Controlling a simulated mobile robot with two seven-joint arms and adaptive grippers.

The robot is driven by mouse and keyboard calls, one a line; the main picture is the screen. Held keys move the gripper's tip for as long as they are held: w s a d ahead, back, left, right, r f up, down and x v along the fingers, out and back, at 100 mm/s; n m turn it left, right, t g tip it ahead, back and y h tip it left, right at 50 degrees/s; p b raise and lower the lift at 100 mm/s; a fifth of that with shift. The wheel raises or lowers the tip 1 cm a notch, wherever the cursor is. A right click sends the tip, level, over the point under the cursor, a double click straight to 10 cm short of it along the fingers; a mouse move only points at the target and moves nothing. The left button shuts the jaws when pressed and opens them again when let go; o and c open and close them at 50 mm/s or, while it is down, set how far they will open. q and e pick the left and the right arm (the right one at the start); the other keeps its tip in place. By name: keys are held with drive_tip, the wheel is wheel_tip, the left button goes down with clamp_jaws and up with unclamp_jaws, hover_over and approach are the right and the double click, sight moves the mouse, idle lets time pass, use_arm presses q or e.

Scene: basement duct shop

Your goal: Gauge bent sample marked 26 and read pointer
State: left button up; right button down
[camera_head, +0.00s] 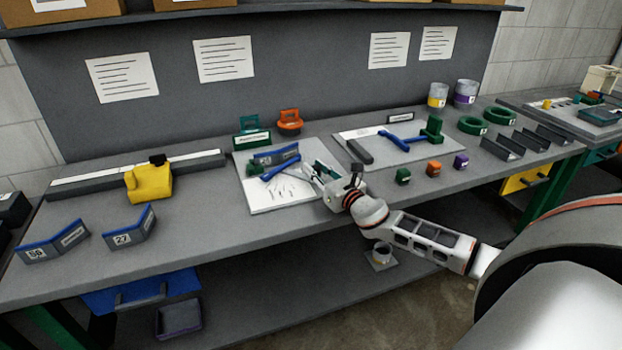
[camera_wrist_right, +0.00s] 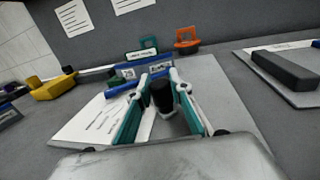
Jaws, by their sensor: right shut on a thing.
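A bent sample (camera_head: 275,156), grey with a blue edge, stands at the back of a white sheet on a grey board. It also shows in the wrist view (camera_wrist_right: 128,72); I cannot read its number. A gauge with a blue arm (camera_head: 280,167) lies against or just in front of it; contact is unclear. My right gripper (camera_head: 324,172) reaches over the board. In the wrist view its teal fingers (camera_wrist_right: 163,108) are around the gauge's dark grip (camera_wrist_right: 162,94). The gauge's pointer is not readable. My left gripper is out of view.
Bent samples marked 56 (camera_head: 53,242) and 27 (camera_head: 130,232) stand at the left. A yellow block (camera_head: 149,183) stands by a long rail. A second board (camera_head: 350,134) holds a blue tool (camera_head: 402,142). Small coloured blocks (camera_head: 434,168) sit right of the gripper.

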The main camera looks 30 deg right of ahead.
drive_tip(key=shift+w+d+f+n+y+b, duration=0.2)
drive_tip(key=shift+d+f+n+y+b, duration=0.3)
drive_tip(key=shift+b, duration=0.45)
drive_tip(key=shift+w+d+y+b, duration=0.1)
drive_tip(key=shift+d+y+b, duration=0.05)
drive_tip(key=shift+y+b, duration=0.3)
drive_tip(key=shift+w+d+r+n+y+b, duration=0.2)
drive_tip(key=shift+n+y+b, duration=0.1)
drive_tip(key=shift+b, duration=0.25)
drive_tip(key=shift+r, duration=0.15)
drive_tip(key=shift+d+r+y, duration=0.1)
drive_tip(key=shift+r+y, duration=0.05)
drive_tip(key=shift+y, duration=0.2)
drive_tip(key=c, duration=1.8)
unclamp_jaws()
drive_tip(key=shift+s+d, duration=0.1)
drive_tip(key=shift+s, duration=0.6)
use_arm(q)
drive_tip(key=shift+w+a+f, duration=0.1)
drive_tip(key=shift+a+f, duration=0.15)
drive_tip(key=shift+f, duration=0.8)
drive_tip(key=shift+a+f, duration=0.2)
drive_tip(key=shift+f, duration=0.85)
use_arm(e)
drive_tip(key=shift+s+d, duration=0.25)
drive_tip(key=shift+s, duration=1.5)
drive_tip(key=shift+s+d, duration=0.2)
drive_tip(key=shift+s, duration=1.55)
drive_tip(key=shift+s+d, duration=0.25)
drive_tip(key=shift+s, duration=1.5)
